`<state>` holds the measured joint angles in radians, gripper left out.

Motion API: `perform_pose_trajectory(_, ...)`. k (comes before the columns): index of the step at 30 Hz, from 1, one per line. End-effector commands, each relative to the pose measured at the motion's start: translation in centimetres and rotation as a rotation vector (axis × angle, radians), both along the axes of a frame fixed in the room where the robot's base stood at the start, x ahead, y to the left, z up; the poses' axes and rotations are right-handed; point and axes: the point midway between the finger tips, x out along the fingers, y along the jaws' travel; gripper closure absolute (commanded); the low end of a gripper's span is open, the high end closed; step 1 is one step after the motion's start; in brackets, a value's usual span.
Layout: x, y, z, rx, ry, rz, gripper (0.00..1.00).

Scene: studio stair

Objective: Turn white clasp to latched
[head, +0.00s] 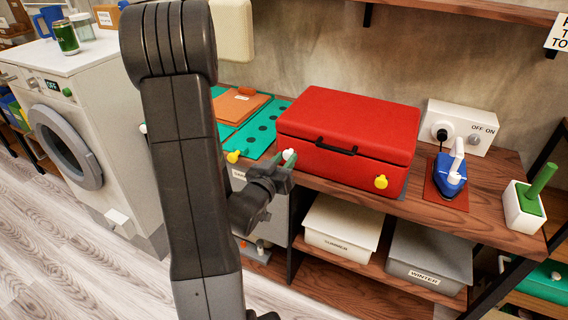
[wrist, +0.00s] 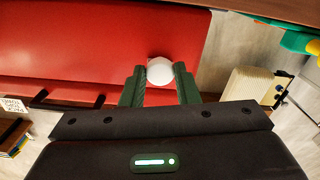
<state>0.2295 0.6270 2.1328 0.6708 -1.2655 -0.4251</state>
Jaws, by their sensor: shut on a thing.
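The red case (head: 345,135) sits closed on the wooden bench, with a black handle on its front. The white clasp (head: 289,154) is at the left of the case's front. In the wrist view the clasp's round white knob (wrist: 160,71) sits between the tips of my gripper's two green fingers (wrist: 160,82). My gripper (head: 285,162) is shut on the clasp, and its fingers partly cover it in the head view. A yellow clasp (head: 381,182) is at the right of the case's front. The white clasp's base is hidden, so I cannot tell its turn.
A blue iron (head: 451,172) stands on a red mat right of the case, near a white switch box (head: 462,124). Left of the case lies a green dotted mat (head: 262,132). Storage boxes, one grey (head: 428,258), fill the shelf below. A washing machine (head: 95,120) stands at left.

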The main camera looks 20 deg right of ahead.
Motion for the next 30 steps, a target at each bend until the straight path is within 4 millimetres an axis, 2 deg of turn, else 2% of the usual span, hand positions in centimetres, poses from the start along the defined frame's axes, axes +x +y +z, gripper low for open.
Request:
perform_pose_trajectory(7,0.01,0.01,-0.58,0.111,-0.138,0.001,0.95)
perform_pose_trajectory(30,0.02,0.02,-0.47,0.587,-0.693,0.001,0.95)
